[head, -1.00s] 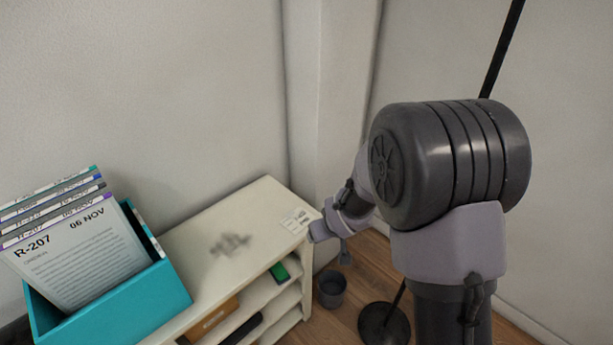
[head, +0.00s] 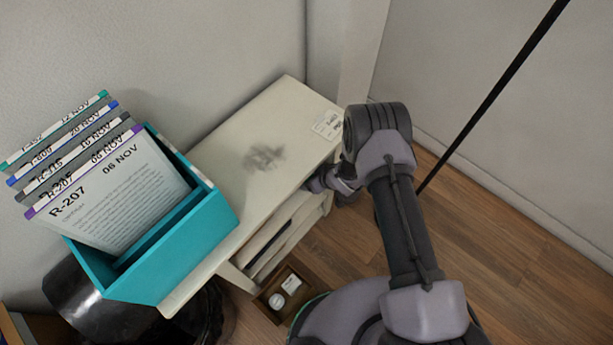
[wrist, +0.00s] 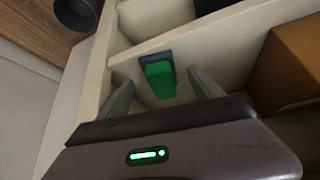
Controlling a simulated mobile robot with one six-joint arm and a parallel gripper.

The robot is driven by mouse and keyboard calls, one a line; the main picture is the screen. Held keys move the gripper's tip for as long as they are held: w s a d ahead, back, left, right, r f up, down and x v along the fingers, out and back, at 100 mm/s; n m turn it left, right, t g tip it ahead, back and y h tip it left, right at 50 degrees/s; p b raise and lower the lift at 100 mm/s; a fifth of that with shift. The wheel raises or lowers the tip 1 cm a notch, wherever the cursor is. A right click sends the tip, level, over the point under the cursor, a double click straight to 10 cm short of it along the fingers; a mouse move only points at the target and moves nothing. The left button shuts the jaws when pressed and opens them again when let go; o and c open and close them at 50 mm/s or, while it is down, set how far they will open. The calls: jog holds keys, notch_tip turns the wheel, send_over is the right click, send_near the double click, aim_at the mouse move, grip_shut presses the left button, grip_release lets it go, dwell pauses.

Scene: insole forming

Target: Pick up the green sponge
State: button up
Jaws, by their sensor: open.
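The green sponge (wrist: 160,80) shows in the wrist view, a small green block with a dark grey part at its far end. It lies on a cream shelf surface inside the white shelf unit (head: 225,155). My gripper (wrist: 163,88) is open, with one grey finger on each side of the sponge in the picture. I cannot tell whether either finger touches it. In the head view the sponge is hidden and my arm reaches to the unit's right end.
A brown box (wrist: 287,65) is right of the sponge in the wrist view. A teal file box (head: 185,245) with several files stands on the unit's top, near a grey smudge (head: 264,157). A dark cup (wrist: 77,13) is at upper left.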

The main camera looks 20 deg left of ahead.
jog(key=w+a+f+b, duration=0.1)
jog(key=a+f, duration=0.1)
jog(key=shift+w+a+f+b, duration=0.4)
jog(key=shift+r, duration=0.1)
jog(key=c, duration=1.5)
jog(key=shift+o, duration=0.2)
jog(key=shift+r+p, duration=0.15)
jog(key=shift+p, duration=0.2)
jog(key=shift+s+d+r+p, duration=0.1)
jog(key=shift+d+p, duration=0.05)
jog(key=shift+p, duration=0.2)
jog(key=s+d+p, duration=0.5)
jog(key=s+d, duration=0.4)
jog(key=d, duration=0.5)
jog(key=shift+s+d, duration=0.3)
jog(key=shift+s, duration=0.1)
